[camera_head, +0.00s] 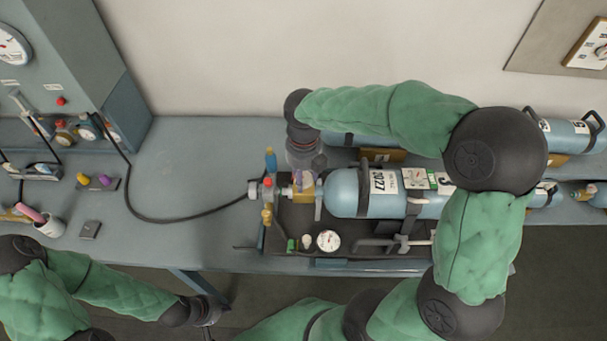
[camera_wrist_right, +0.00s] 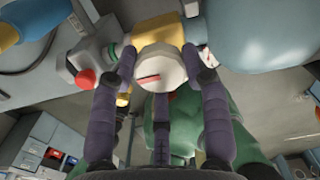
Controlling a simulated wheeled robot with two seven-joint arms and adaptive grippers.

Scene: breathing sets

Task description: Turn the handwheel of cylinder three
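A blue-grey cylinder (camera_head: 345,192) lies on its side on a dark tray, with white labels and its valve end to the left. A label near my forearm seems to carry a 3, partly covered. My right gripper (camera_head: 303,172) points down over the brass valve at that end. In the right wrist view, a pale faceted handwheel (camera_wrist_right: 161,65) with a red mark sits between the fingertips of my right gripper (camera_wrist_right: 159,66), which appear to touch both sides. The head view hides the wheel behind the gripper. My left gripper (camera_head: 209,312) is low, in front of the bench; its fingers are unclear.
A round gauge (camera_head: 328,241) sits on the tray's front part. A black hose (camera_head: 165,219) runs from the valve fittings to the grey cabinet (camera_head: 55,50). More cylinders (camera_head: 567,134) lie behind and right.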

